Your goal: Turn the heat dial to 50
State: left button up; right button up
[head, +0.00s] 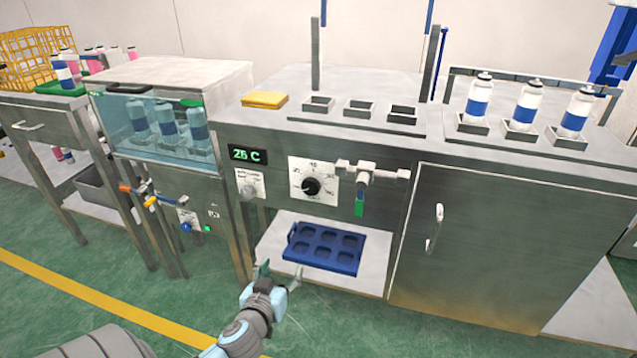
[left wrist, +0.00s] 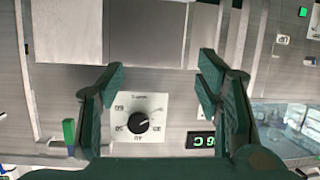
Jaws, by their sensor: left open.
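The heat dial is a black knob (head: 311,186) on a white square plate with numbers around it, on the front of the steel bench. In the left wrist view the knob (left wrist: 138,122) shows between the open fingers, upside down, with its pointer turned to one side. A green display (head: 248,155) left of the dial reads about 25 C. My left gripper (head: 279,272) is open and empty, below and in front of the dial, apart from it. In the left wrist view its two dark green fingers (left wrist: 160,85) stand wide apart. My right gripper is not in view.
A valve handle with a green tip (head: 359,208) juts out right of the dial. A blue tray (head: 325,250) sits on the shelf below. A glass-fronted bath (head: 120,130) stands left. Bottles (head: 528,103) stand on the bench top. The floor in front is clear.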

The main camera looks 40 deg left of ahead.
aim_at(310, 189)
pick_arm(q)
jog(key=w+r+n+t, duration=0.1)
jog(key=w+r+t, duration=0.25)
jog(key=r, duration=0.95)
jog(key=shift+t, duration=0.25)
jog(key=x, duration=0.8)
jog(key=b+x, duration=0.1)
jog(key=x, duration=0.4)
jog(key=shift+w+d, duration=0.1)
jog(key=shift+d, duration=0.15)
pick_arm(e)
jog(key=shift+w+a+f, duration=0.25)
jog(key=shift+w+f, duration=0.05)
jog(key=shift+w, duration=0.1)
pick_arm(q)
jog(key=shift+c, duration=0.3)
jog(key=c, duration=1.1)
